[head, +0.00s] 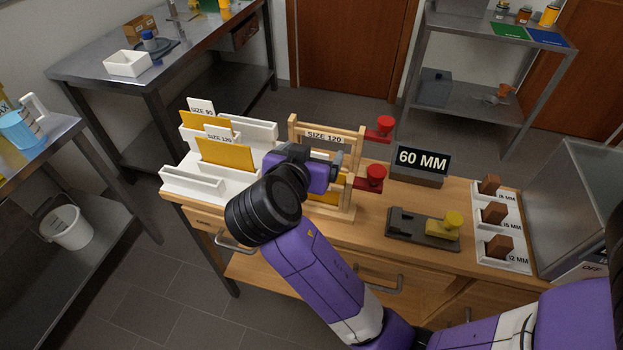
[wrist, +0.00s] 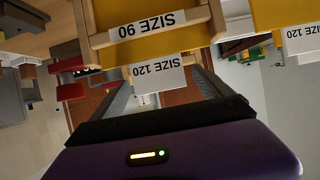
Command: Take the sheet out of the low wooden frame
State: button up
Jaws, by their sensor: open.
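The low wooden frame (head: 350,197) stands at the front of the bench, partly hidden by my gripper in the head view. A yellow sheet (head: 326,198) shows in it below my gripper. In the upside-down wrist view, a yellow sheet (wrist: 165,48) with a SIZE 90 label (wrist: 147,25) sits between wooden posts. A SIZE 120 label (wrist: 158,76) shows farther back, between my fingers in the picture; in the head view it is on the taller rear part (head: 325,137). My gripper (head: 338,158) is open over the frame. I cannot tell whether the fingers straddle a sheet edge.
A white rack (head: 190,182) with labelled yellow sheets (head: 226,157) stands close on the left. Red knobs (head: 375,173) (head: 386,124) are close on the right.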

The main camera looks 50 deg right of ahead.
jog(key=c, duration=1.9)
jog(key=shift+r, duration=0.1)
